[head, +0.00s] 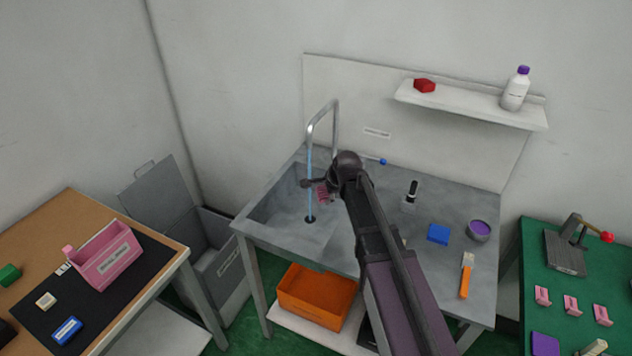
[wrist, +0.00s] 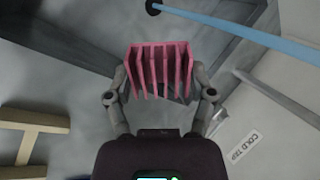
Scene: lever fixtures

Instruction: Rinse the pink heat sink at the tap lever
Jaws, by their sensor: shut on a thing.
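The pink heat sink (head: 322,194) is held over the sink basin (head: 281,212). In the wrist view the finned heat sink (wrist: 160,70) sits between both fingers of my gripper (wrist: 160,92), which is shut on it. A thin blue water stream (head: 309,170) runs from the tap spout (head: 323,112) down to the dark drain (head: 310,219). In the wrist view the stream (wrist: 240,30) passes beside the heat sink, with a gap between them. The tap lever's blue tip (head: 383,162) shows behind my arm; the rest is partly hidden. A "COLD TAP" label (wrist: 245,146) shows nearby.
On the counter right of my arm are a blue block (head: 438,233), a purple-filled bowl (head: 479,231), an orange-handled brush (head: 466,276) and a black-and-white upright piece (head: 410,194). A shelf (head: 470,108) hangs behind. An orange bin (head: 317,296) stands below.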

